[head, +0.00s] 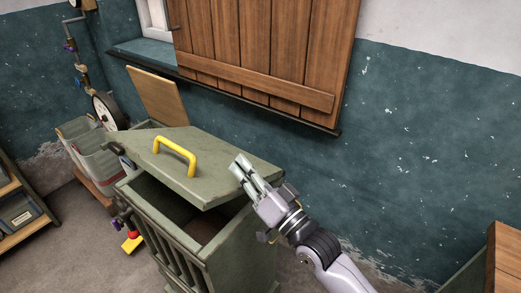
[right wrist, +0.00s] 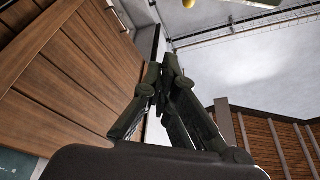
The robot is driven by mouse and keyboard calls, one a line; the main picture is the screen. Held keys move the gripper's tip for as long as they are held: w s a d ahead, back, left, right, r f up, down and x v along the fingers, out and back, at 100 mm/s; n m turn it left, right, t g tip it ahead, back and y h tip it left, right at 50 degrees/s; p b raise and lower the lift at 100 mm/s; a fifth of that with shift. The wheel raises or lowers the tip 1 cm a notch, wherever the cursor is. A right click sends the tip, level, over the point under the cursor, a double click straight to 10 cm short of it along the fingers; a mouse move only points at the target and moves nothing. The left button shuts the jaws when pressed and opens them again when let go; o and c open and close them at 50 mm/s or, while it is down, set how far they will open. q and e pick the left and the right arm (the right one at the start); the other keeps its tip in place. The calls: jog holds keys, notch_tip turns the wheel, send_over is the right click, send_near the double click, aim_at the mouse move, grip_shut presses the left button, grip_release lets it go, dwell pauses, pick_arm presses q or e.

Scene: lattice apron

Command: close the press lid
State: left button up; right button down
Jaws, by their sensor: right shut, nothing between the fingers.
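The press (head: 216,262) is a worn green box with slatted front. Its green lid (head: 217,178) with a yellow arched handle (head: 176,153) stands partly open, with a dark gap between the lid and the box's front rim. My right gripper (head: 241,166) is shut and empty. It overlaps the right part of the lid in the head view; I cannot tell whether it touches. In the right wrist view the closed fingers (right wrist: 165,72) point upward, and the lid does not show. My left gripper is not in view.
A wooden shutter (head: 262,50) hangs on the wall behind. A wooden board (head: 158,95), a gauge (head: 106,112) and a grey bin (head: 88,150) stand at the left. A shelf (head: 20,215) is at far left, a wooden cabinet (head: 505,255) at lower right.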

aim_at(216, 204)
jog(key=s+a+f+n+g+y+b, duration=0.1)
jog(key=s+f+n+b, duration=0.1)
jog(key=f, duration=0.3)
jog(key=s+a+f+n+g+y+b, duration=0.1)
jog(key=s+a+f+n+b, duration=0.1)
jog(key=f+n+b, duration=0.2)
jog(key=s+a+f+n+y+b, duration=0.1)
jog(key=s+f+n+b, duration=0.1)
jog(key=f+n+b, duration=0.2)
notch_tip(216, 204, down, 4)
jog(key=shift+a+r+g+b, duration=0.15)
jog(key=shift+g+b, duration=0.25)
jog(key=shift+b, duration=0.35)
jog(key=shift+f, duration=0.2)
jog(key=shift+s+f, duration=0.1)
jog(key=shift+f, duration=0.05)
jog(key=shift+y, duration=0.3)
notch_tip(216, 204, up, 11)
